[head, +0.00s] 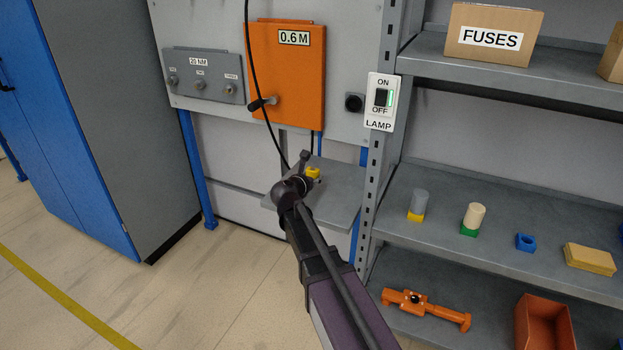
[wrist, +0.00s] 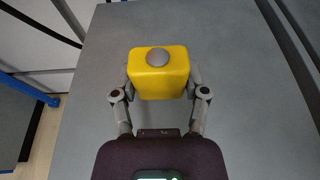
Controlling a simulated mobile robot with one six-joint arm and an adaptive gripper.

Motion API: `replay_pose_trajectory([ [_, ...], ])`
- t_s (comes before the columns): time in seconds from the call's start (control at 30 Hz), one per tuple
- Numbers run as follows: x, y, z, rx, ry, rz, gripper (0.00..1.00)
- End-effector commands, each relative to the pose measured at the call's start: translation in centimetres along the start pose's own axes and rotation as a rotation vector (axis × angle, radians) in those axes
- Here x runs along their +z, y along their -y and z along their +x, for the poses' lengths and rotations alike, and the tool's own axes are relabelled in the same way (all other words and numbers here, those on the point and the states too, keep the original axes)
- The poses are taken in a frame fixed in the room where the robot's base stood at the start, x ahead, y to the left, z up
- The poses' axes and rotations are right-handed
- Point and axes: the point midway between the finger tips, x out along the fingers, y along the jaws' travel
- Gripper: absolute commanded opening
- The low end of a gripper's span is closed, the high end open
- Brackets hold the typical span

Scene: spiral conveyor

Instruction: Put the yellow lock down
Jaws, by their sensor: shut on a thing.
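The yellow lock (wrist: 158,82) is a rounded yellow block with a grey round button on its face. My gripper (wrist: 160,92) is shut on it, with one finger on each side, in the wrist view. In the head view the yellow lock (head: 313,173) shows small beside my gripper (head: 304,182), over the grey ledge (head: 338,208) below the orange box. The wrist view shows the grey surface (wrist: 240,120) behind the lock. I cannot tell whether the lock touches it.
An orange box (head: 288,85) marked 0.6 M with a handle hangs above the ledge; a black cable passes in front. A shelf rack at right holds a grey-and-yellow piece (head: 418,204), a cream-and-green piece (head: 473,219), a blue block (head: 525,242) and an orange tool (head: 427,308).

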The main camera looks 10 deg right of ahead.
Motion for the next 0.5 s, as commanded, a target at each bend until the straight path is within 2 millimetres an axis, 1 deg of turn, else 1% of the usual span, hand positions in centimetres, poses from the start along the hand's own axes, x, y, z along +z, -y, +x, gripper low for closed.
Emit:
replay_pose_trajectory([
  [0.17,-0.41,0.01,0.14,0.000,0.000,0.000,0.01],
  [0.2,-0.28,0.02,0.10,0.000,0.000,0.000,0.70],
  [0.27,-0.27,0.02,0.10,0.000,0.000,0.000,0.88],
  [0.3,-0.27,0.02,0.10,0.000,0.000,0.000,0.92],
  [0.5,-0.26,0.03,0.10,0.000,0.000,0.000,0.92],
])
